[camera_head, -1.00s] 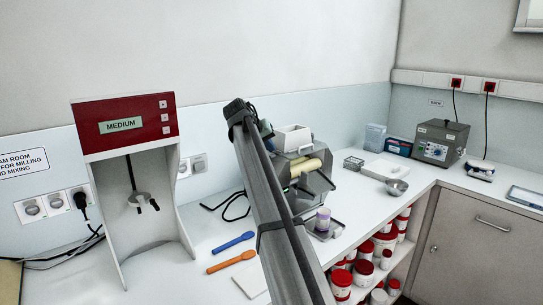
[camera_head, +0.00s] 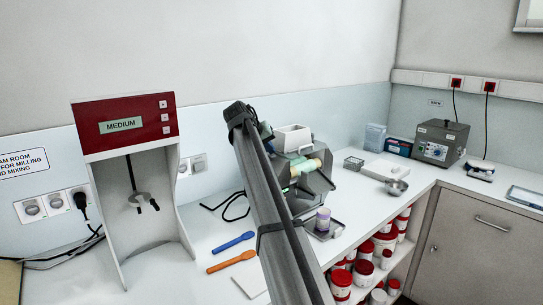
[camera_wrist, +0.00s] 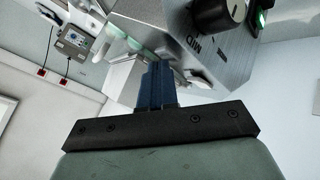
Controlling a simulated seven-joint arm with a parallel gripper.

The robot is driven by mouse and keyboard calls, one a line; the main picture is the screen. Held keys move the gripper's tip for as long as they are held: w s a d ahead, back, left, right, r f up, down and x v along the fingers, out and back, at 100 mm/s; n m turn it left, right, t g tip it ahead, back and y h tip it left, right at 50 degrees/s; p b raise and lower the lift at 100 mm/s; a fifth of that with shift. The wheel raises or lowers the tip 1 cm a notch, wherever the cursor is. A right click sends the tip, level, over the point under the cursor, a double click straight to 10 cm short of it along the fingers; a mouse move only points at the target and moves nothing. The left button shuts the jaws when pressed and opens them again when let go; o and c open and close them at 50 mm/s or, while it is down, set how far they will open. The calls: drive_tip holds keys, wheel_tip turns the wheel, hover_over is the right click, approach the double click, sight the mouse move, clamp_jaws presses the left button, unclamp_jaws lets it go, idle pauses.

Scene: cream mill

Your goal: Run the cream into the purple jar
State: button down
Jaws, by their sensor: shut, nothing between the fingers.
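The grey mill (camera_head: 312,187) stands on the bench, partly behind my arm. Its rollers (camera_head: 306,166) look pale green with a tan right end. A white hopper or box (camera_head: 292,138) sits at its top. The purple jar (camera_head: 323,222) stands upright on a small grey tray (camera_head: 336,230) at the mill's front. In the wrist view my gripper (camera_wrist: 158,75) has blue fingers, shut and empty, close to the mill's grey body (camera_wrist: 165,38). A black knob (camera_wrist: 218,14) and a green-lit switch (camera_wrist: 262,14) are to their right. Contact cannot be told.
A red-topped mixer (camera_head: 125,125) reading MEDIUM stands at left. Blue (camera_head: 233,243) and orange (camera_head: 231,262) spatulas lie on the bench between it and my arm. A metal bowl (camera_head: 397,187) and a grey device (camera_head: 441,144) are at right. Red-lidded tubs fill the shelf below.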

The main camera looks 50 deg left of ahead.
drive_tip(key=shift+r, duration=0.75)
idle(0.3)
drive_tip(key=shift+r, duration=2.55)
